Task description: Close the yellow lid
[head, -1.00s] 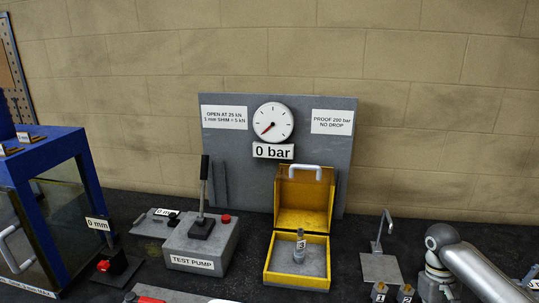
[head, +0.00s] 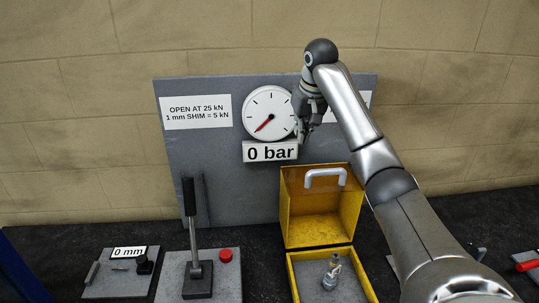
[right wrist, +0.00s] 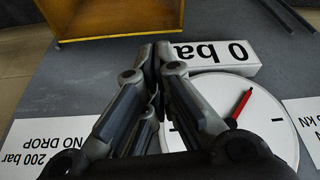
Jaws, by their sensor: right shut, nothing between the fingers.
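The yellow lid (head: 323,205) stands open and upright behind its yellow box, with a light grey handle (head: 325,177) near its top edge. The box base (head: 291,270) sits on the dark bench below it and holds a small metal fitting (head: 331,272). My right gripper (head: 304,138) is shut and empty in front of the grey panel, beside the gauge and above the lid, apart from it. In the right wrist view the fingers (right wrist: 154,50) are together, and a yellow edge (right wrist: 120,36) of the box shows at the top. My left gripper is not in view.
The grey panel (head: 220,150) with the round gauge (head: 269,113) and the "0 bar" plate (head: 270,152) stands behind. The test pump (head: 175,275) with its upright lever is left of the box. My right arm crosses the right side.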

